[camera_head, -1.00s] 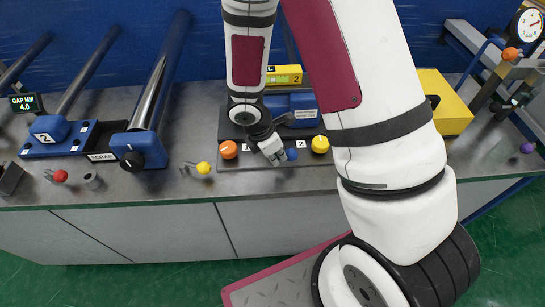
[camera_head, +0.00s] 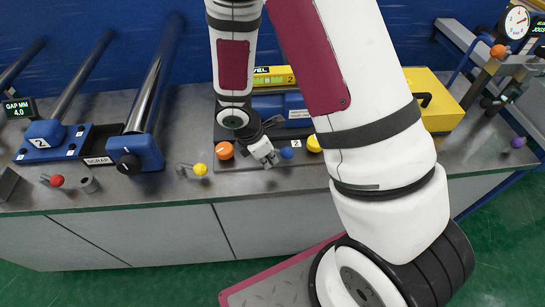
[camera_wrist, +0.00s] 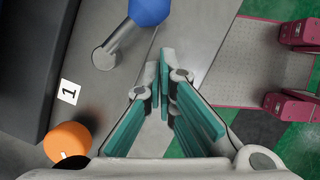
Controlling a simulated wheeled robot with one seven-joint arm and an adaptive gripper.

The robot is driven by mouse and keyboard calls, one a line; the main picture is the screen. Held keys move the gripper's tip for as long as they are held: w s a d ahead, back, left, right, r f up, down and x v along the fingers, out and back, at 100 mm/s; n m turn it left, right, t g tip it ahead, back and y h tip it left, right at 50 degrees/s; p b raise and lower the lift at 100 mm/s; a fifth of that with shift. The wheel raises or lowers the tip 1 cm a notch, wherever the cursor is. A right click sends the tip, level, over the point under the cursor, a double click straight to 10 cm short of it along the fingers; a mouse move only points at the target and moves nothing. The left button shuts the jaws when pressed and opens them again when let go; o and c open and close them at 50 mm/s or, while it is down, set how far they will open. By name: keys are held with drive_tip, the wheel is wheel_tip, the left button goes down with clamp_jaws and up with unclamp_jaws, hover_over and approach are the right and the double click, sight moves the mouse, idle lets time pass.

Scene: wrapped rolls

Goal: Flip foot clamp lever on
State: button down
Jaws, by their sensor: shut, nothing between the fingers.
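A short metal lever with a blue ball knob (camera_head: 286,153) stands at the front edge of the dark panel on the bench. In the wrist view the blue knob (camera_wrist: 150,10) is at the top, its metal arm tilted down to a round pivot. No readable name shows which lever is the foot clamp. My gripper (camera_head: 268,160) is just left of the blue knob in the head view. In the wrist view my gripper (camera_wrist: 165,62) has its teal fingers together and empty, apart from the knob in the picture.
An orange knob (camera_head: 224,150) is left of my gripper, and a yellow knob (camera_head: 314,144) is right of the blue one. Levers with a yellow ball (camera_head: 200,169) and a red ball (camera_head: 57,181) stand further left. A yellow case (camera_head: 432,104) is behind my arm.

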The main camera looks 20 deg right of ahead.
drive_tip(key=shift+s+a+r, duration=0.1)
drive_tip(key=shift+s+a, duration=0.05)
drive_tip(key=shift+a, duration=0.35)
drive_tip(key=shift+s+a+r, duration=0.1)
drive_tip(key=shift+a, duration=0.4)
drive_tip(key=v, duration=0.9)
drive_tip(key=shift+s+r, duration=0.3)
drive_tip(key=shift+r, duration=0.1)
drive_tip(key=s+d+r+m+t+y, duration=0.1)
drive_tip(key=s+r+m+t+y, duration=0.1)
drive_tip(key=s+r+m, duration=0.5)
drive_tip(key=s+d+r+m+t+y, duration=0.1)
drive_tip(key=s+r+m, duration=0.6)
drive_tip(key=r, duration=1.1)
drive_tip(key=d+m+t, duration=0.1)
drive_tip(key=m+t, duration=0.1)
drive_tip(key=m, duration=0.2)
drive_tip(key=shift+s+d+r+m+y, duration=0.2)
drive_tip(key=shift+d+m+y, duration=0.1)
drive_tip(key=shift+m+y, duration=0.1)
